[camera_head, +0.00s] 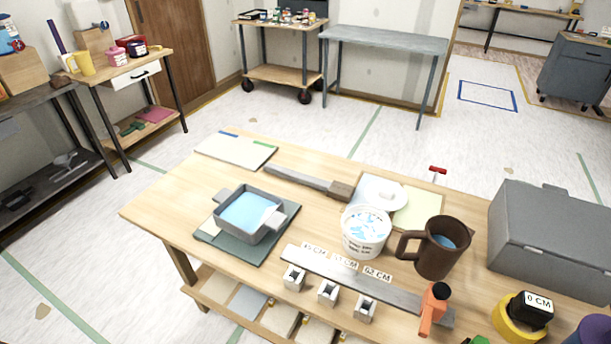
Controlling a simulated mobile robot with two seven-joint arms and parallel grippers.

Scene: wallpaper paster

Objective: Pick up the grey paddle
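A long, flat grey-brown paddle-like tool (298,180) lies on the wooden table (165,200), behind the square grey pan. Its broader brown end (341,191) points right, close to a round white lid (380,191). It looks like the grey paddle, though its grey is brownish. A longer flat grey strip (395,291) lies nearer the front edge, with several small centimetre labels by it. Neither of my grippers is in view.
A grey pan (247,234) with blue liquid sits on a dark green board. A white tub (364,246), a brown mug (439,250) and an orange-handled tool (433,309) crowd the middle and right. A large grey box (553,245) stands at far right. The table's left corner is clear.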

